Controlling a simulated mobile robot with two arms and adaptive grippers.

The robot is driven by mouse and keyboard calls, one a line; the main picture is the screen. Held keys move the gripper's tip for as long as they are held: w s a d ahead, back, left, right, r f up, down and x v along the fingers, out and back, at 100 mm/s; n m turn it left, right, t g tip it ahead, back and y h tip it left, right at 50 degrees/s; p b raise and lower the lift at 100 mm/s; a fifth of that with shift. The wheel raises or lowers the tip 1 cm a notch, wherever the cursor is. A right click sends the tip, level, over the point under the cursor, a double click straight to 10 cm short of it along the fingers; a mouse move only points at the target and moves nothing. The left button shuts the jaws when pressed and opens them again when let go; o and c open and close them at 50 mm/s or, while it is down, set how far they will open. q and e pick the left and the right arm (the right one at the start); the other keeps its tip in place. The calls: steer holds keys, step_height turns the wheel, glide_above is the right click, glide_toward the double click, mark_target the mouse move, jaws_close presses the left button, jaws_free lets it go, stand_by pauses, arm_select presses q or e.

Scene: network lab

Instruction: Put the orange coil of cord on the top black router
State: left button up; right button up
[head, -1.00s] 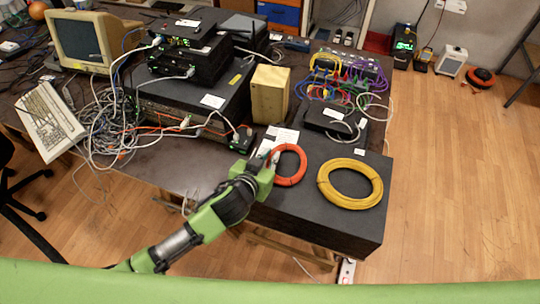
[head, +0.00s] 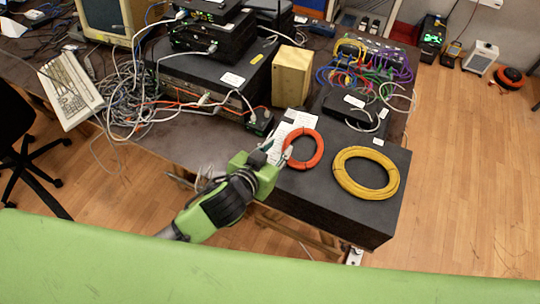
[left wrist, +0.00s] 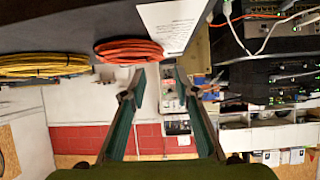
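The orange coil of cord (head: 318,156) lies flat on a low black box (head: 325,190), left of a yellow coil. My left gripper (head: 275,150) is at the coil's left edge in the head view. In the left wrist view the gripper (left wrist: 158,88) has its two fingers spread with nothing between them, and the orange coil (left wrist: 128,50) shows beyond the tips. I cannot tell whether a finger touches it. The top black router (head: 208,6) sits on a stack of black devices at the back, partly cut off by the frame's top edge. My right gripper is not in view.
The yellow coil (head: 347,185) lies close right of the orange one. A white paper (head: 291,128) lies beside the orange coil. A wooden block (head: 291,78), tangled cables (head: 128,100) and a small black device with colored cables (head: 354,108) stand behind.

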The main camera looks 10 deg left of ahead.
arm_select(q)
steer(key=v, duration=0.4)
steer(key=shift+s+a+r, duration=0.1)
steer(key=shift+s, duration=0.2)
